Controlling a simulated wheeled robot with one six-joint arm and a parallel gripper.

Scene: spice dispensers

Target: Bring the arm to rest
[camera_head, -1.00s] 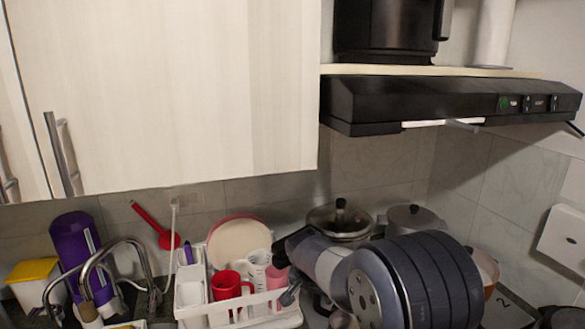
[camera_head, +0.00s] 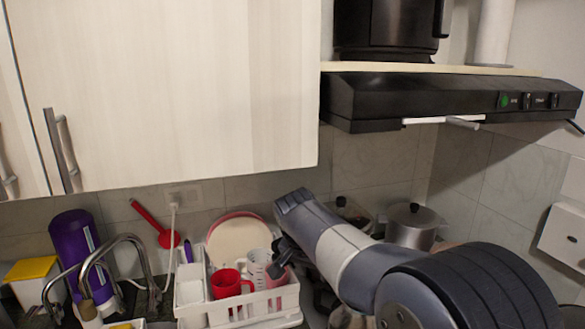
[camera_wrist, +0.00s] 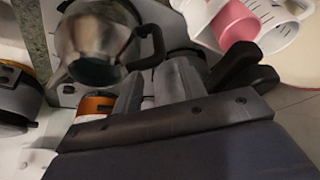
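My arm shows in the head view, running from its dark ribbed joint at the lower right up and left to a raised grey link. My gripper (camera_head: 280,258) shows small and dark by the right side of the dish rack, partly behind the arm. In the wrist view my gripper (camera_wrist: 190,78) shows dark and grey finger parts beyond a wide dark bar. I see nothing clearly held, and the finger gap cannot be read.
A white dish rack (camera_head: 275,302) holds a red mug (camera_head: 228,283) and a plate (camera_head: 238,240). A steel kettle (camera_wrist: 98,42) shows near the gripper in the wrist view. A pot (camera_head: 412,225) stands behind the arm. The cabinet (camera_head: 165,90) and range hood (camera_head: 430,100) hang above.

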